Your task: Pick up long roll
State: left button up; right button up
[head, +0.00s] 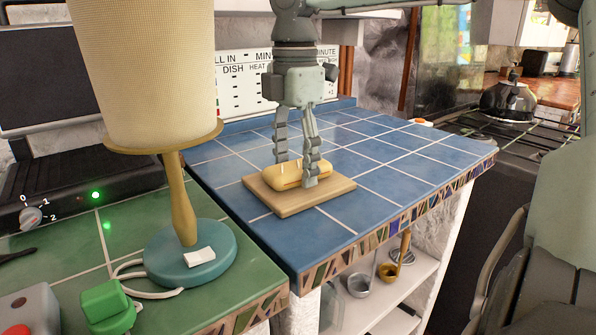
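The long roll (288,178) is a golden-brown loaf with pale marks on top. It lies on a wooden board (268,199) on the blue-tiled counter. My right gripper (297,173) points straight down over it with its fingers spread apart. One finger is on the far side of the roll, and the other comes down in front of its near side and hides part of it. I cannot tell whether the fingers touch the roll. The roll still rests on the board. My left gripper is not in view.
A lamp with a large beige shade (140,70) and teal base (190,255) stands on the green-tiled counter (70,240) at left. A green plug (106,305) lies near it. Blue tiles (400,150) right of the board are clear. A kettle (507,100) stands on the stove behind.

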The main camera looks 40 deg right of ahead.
jog(key=c, duration=0.4)
jog(key=shift+r, duration=0.1)
